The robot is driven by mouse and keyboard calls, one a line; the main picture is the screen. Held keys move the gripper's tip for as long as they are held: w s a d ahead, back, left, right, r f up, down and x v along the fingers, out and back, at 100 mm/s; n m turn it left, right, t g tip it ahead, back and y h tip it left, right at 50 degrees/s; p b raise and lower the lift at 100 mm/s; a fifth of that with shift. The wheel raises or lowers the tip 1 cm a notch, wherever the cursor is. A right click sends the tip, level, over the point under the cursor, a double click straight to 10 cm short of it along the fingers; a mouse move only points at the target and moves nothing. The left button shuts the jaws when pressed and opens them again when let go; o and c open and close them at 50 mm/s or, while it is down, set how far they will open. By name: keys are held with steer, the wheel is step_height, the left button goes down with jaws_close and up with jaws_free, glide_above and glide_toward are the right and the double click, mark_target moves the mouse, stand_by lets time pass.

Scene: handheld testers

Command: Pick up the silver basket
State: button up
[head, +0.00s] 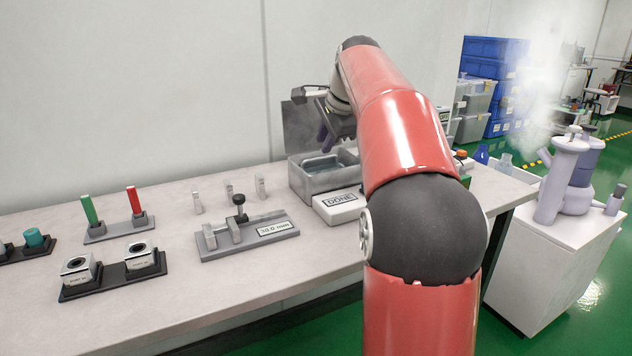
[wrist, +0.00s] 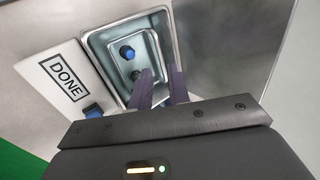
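A silver basket (wrist: 146,48) sits inside a silver open-topped tank. The tank (head: 316,181) stands at the back of the bench in the head view, with its lid raised behind it. In the wrist view a blue-topped piece (wrist: 127,53) and a small dark piece lie within the basket. My gripper (wrist: 161,80) is over the tank, its two purple fingers apart with a gap between them and nothing clearly held. The fingertips lie at the basket's right side in the wrist view; whether they touch it I cannot tell. In the head view my gripper (head: 325,138) is partly hidden by my arm.
A white panel marked DONE (head: 340,204) with a blue button (wrist: 93,110) adjoins the tank. A grey fixture (head: 247,236) with a black knob and several small metal blocks stand to the left. The raised metal lid (head: 301,124) and the wall bound the back.

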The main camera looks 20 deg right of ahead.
mark_target(319, 158)
steer(key=x, duration=0.5)
steer(key=shift+w+d+f+b, duration=0.15)
steer(key=shift+d+f+b, duration=0.05)
steer(key=shift+f+b, duration=0.1)
jaws_close()
